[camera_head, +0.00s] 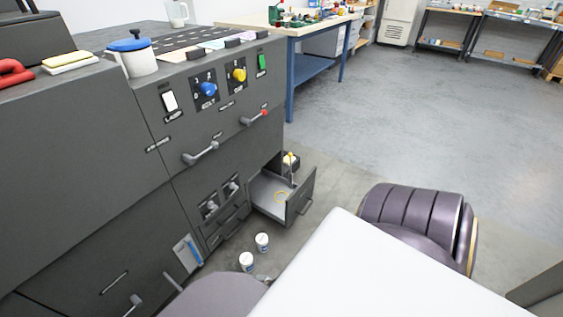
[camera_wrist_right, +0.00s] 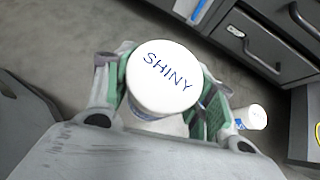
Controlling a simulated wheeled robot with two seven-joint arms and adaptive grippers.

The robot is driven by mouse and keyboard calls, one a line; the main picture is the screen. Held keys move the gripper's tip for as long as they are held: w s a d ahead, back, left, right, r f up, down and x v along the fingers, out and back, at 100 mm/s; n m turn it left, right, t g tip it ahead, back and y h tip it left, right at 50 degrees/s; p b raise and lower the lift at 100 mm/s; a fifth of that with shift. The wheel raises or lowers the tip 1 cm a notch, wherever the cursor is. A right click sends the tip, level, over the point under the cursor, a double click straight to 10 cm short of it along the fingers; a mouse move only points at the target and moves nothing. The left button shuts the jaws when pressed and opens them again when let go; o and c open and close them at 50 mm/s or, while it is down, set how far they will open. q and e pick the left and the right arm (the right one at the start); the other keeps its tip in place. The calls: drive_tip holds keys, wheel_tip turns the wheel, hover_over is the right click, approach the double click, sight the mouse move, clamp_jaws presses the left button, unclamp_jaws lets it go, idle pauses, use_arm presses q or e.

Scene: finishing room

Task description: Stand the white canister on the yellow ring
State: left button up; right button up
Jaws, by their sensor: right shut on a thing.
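My right gripper (camera_wrist_right: 166,95) is shut on a white canister (camera_wrist_right: 163,77) with "SHINY" written on its lid, its green-padded fingers on both sides. That seems to be the nearer white canister (camera_head: 247,261) in the head view; I cannot tell whether it touches the floor. A second white canister (camera_head: 262,242) stands on the floor beside it and also shows in the right wrist view (camera_wrist_right: 256,117). The yellow ring (camera_head: 281,197) lies flat in the open drawer (camera_head: 300,203), low on the grey cabinet. My left gripper is not in view.
The grey cabinet (camera_head: 150,195) has handles and knobs on its front. Open floor (camera_head: 430,120) lies beyond.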

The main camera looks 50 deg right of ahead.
drive_tip(key=w+r+m+h, duration=0.2)
drive_tip(key=w+r, duration=0.4)
drive_tip(key=r, duration=0.9)
drive_tip(key=w+r+m+h, duration=0.2)
drive_tip(key=w+r, duration=0.4)
drive_tip(key=r, duration=0.9)
drive_tip(key=w+r+m+h, duration=0.3)
drive_tip(key=w+r, duration=0.3)
drive_tip(key=r, duration=1)
drive_tip(key=shift+w+m, duration=0.35)
drive_tip(key=shift+m, duration=0.05)
